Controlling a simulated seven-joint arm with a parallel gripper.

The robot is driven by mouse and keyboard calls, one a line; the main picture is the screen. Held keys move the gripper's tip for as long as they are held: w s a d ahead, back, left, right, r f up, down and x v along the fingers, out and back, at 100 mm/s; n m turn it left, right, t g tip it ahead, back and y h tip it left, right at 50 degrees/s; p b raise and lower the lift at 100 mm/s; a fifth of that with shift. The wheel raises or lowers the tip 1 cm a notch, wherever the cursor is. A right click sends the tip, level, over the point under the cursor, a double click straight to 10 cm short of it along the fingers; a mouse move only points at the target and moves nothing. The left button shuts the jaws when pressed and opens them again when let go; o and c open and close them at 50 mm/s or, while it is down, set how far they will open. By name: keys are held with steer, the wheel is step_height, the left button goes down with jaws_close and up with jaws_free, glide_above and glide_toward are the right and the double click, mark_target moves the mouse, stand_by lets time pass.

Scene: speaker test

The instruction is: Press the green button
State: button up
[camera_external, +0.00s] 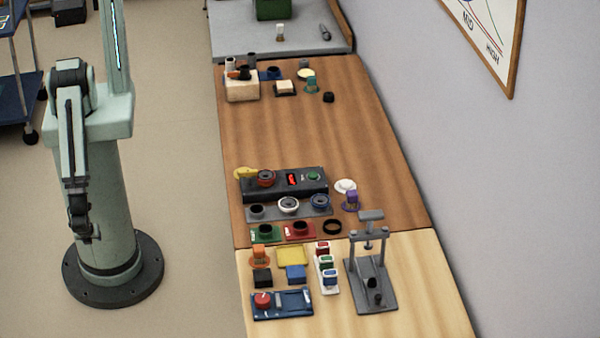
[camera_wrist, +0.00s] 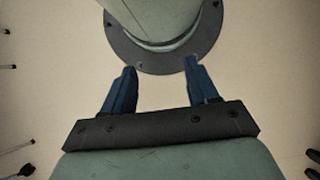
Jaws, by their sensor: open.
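A round green button (camera_external: 313,176) sits at the right end of the top of a black box (camera_external: 285,186) with a red lit display, in the external view. The box is on the brown wooden table. My gripper (camera_external: 80,228) hangs low beside my own base, well to the left of the table and far from the button. In the wrist view my gripper (camera_wrist: 160,65) has its two blue fingers wide apart with nothing between them. The wrist view shows floor and my base, not the button.
Near the box stand a grey strip (camera_external: 262,212) with round knobs, a green plate (camera_external: 265,234) with a black knob, and a grey press stand (camera_external: 370,285). Small coloured switches (camera_external: 326,263) sit nearer. The table's middle (camera_external: 300,130) is clear. A wall borders the right.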

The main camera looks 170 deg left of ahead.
jaws_close()
stand_by(0.3)
stand_by(1.0)
